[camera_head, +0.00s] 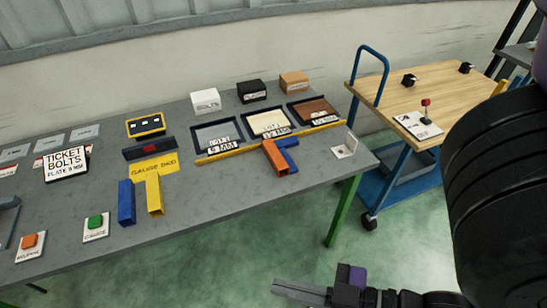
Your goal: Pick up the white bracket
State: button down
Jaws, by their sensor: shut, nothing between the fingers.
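The white bracket (345,149) appears as a small pale angled piece near the right end of the grey table. It has a flat base and a short upright part; finer detail is too small to tell. My gripper (277,286) is at the bottom of the view, over the green floor in front of the table. Its fingers point left and are shut with nothing between them. It is well apart from the bracket, nearer the camera and lower in the picture.
The grey table (230,185) holds several trays, boxes and signs. An orange and blue piece (279,155) lies left of the bracket, and a yellow bar (240,150) runs behind. A blue wood-topped cart (430,90) stands right. Floor before the table is clear.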

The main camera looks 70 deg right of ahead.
aim_at(348, 149)
jog(key=z, duration=1.85)
jog(key=j+z, duration=0.25)
jog(key=z, duration=0.25)
jog(key=k+j+z, duration=0.15)
jog(key=z, duration=0.3)
jog(key=k+j+z, duration=0.15)
jog(key=z, duration=0.35)
